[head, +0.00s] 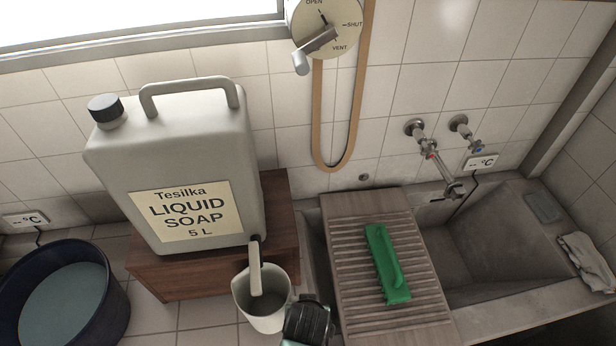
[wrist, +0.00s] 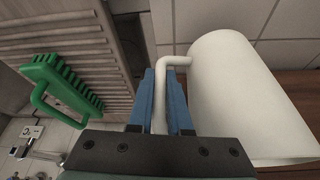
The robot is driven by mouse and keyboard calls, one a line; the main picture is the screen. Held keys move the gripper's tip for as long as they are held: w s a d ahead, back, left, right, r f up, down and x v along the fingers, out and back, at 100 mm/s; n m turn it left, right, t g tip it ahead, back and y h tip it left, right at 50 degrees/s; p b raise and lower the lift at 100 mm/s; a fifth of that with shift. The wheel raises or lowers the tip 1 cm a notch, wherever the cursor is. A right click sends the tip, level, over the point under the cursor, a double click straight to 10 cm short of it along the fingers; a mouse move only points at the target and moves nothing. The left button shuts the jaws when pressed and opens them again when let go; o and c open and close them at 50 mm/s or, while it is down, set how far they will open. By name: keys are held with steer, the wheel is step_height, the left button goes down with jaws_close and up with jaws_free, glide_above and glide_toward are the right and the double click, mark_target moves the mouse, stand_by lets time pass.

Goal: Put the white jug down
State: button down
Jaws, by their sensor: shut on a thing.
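The white jug (head: 266,318) is at the lower middle of the head view, in front of the wooden stand. In the wrist view the jug (wrist: 235,90) fills the right side, with its handle (wrist: 161,105) between the blue fingers. My gripper (head: 305,318) is shut on that handle; its fingers also show in the wrist view (wrist: 166,80). The jug's mouth is open, with the soap canister's pale spout (head: 256,268) crossing over it. What lies under the jug is hidden, so I cannot tell whether it touches a surface.
A big liquid soap canister (head: 185,150) stands on the wooden stand (head: 170,272). A dark blue water tub (head: 110,318) is at left. A green brush (head: 385,262) lies on the ribbed washboard (head: 350,212) over the concrete washtub (head: 510,298). A cloth (head: 588,262) hangs at right.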

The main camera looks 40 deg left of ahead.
steer(key=shift+w+a+f, duration=0.1)
steer(key=shift+f, duration=1.6)
steer(key=shift+f, duration=0.15)
steer(key=c, duration=0.8)
jaws_free()
steer(key=shift+c, duration=0.2)
steer(key=v, duration=1.2)
steer(key=shift+p, duration=0.4)
